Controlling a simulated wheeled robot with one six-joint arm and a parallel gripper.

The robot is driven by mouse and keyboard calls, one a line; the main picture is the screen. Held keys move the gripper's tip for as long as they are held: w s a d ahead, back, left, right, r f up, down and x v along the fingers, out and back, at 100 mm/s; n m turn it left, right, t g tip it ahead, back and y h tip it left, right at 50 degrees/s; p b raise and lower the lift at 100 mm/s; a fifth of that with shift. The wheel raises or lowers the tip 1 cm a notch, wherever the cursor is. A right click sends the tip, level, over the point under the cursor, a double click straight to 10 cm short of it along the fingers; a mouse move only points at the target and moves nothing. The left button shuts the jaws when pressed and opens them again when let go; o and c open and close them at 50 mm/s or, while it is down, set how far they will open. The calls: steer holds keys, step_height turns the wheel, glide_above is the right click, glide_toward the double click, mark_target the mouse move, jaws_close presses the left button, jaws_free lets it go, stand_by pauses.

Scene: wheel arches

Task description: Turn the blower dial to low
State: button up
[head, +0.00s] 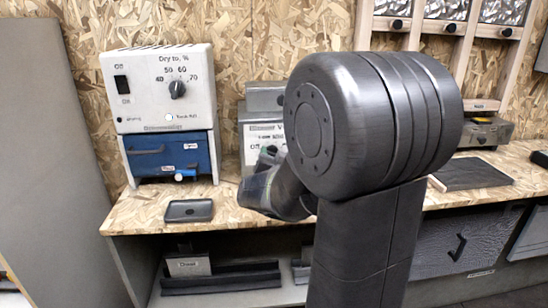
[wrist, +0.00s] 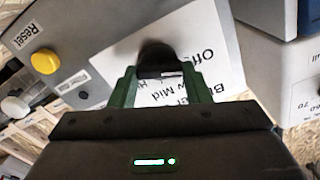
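The blower dial (wrist: 158,58) is a dark round knob on a white label with upside-down text including Off, Mid and Blower. My gripper (wrist: 160,75) has its two green fingers on either side of the dial, with a gap visible between them. The fingers look apart from the knob, but contact is not clear. The dial's pointer is too dark to read. In the head view the grey blower box (head: 262,104) stands on the bench, partly hidden behind my arm.
A white dryer unit (head: 148,98) with a blue drawer (head: 150,152) stands left of the blower. A small black tray (head: 189,211) lies on the bench. In the wrist view, a yellow Reset button (wrist: 45,61) is left of the dial.

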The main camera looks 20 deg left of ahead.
steer(key=c, duration=0.3)
steer(key=shift+c, duration=0.2)
steer(key=shift+f+b, duration=0.15)
steer(key=shift+b, duration=0.25)
steer(key=shift+w+d+f+m+b, duration=0.1)
steer(key=shift+m+b, duration=3.75)
steer(key=shift+m, duration=0.45)
